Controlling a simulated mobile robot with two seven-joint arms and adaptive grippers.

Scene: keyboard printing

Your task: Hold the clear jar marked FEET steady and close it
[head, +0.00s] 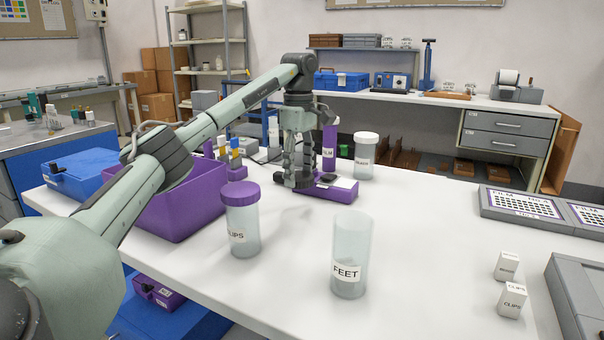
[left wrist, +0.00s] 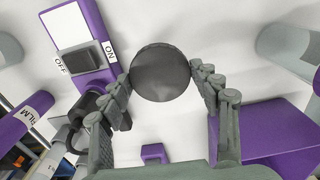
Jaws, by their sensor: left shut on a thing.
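The clear jar marked FEET (head: 350,255) stands upright and open-topped near the front of the white table, with no gripper on it. My left gripper (head: 296,182) is behind it and to the left, low over the table beside a purple switch box (head: 343,195). In the left wrist view, its fingers (left wrist: 164,88) close on both sides of a dark round lid (left wrist: 160,70). I cannot tell whether the lid still touches the table. My right gripper is not in view.
A purple-lidded CLIPS jar (head: 240,220) stands left of the FEET jar. A white-lidded jar (head: 365,158) and a purple FILM tube (head: 329,148) stand behind. A purple bin (head: 180,205) is at left. Two small white boxes (head: 512,300) stand at right.

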